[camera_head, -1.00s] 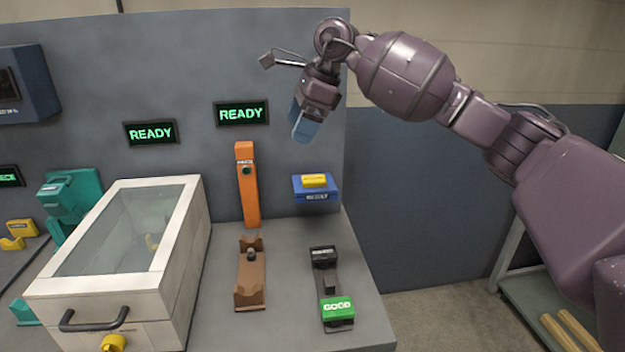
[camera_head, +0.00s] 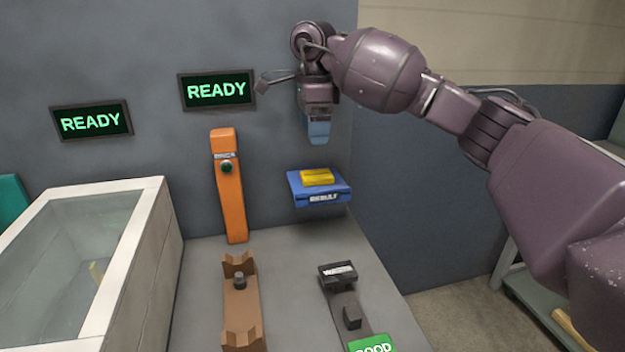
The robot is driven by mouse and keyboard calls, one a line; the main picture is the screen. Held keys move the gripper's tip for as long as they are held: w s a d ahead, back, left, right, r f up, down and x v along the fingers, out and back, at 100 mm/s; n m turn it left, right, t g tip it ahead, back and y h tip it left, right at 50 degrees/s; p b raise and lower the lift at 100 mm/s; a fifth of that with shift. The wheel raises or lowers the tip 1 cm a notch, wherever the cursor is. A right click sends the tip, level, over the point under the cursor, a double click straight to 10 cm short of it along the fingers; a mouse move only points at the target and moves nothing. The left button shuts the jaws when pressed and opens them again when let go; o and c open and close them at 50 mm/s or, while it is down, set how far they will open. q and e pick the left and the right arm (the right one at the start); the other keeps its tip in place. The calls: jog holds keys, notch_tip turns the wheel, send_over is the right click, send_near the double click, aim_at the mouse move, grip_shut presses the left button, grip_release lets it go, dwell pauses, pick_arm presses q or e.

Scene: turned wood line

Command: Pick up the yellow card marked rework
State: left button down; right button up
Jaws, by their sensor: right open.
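A yellow card (camera_head: 317,177) lies on top of a small blue holder (camera_head: 322,197) on the grey back panel; the holder's front label seems to read "RESULT". I cannot read any marking on the card. My right gripper (camera_head: 318,136), with blue fingers pointing down, hangs above the card, apart from it and empty. My left gripper is not in view.
An orange post (camera_head: 229,190) with a green button stands left of the holder. A brown cradle (camera_head: 240,305) and a black stand (camera_head: 340,285) with a green GOOD block (camera_head: 372,344) are in front. A white glass-topped box (camera_head: 150,240) stands left. READY screens (camera_head: 217,90) hang above.

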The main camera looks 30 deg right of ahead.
aim_at(315, 174)
notch_tip(315, 174, down, 10)
jog(key=shift+d+f+b, duration=0.1)
jog(key=shift+d+b, duration=0.05)
jog(key=shift+b, duration=0.15)
jog(key=c, duration=1)
jog(key=shift+s+r, duration=0.1)
jog(key=shift+r, duration=0.1)
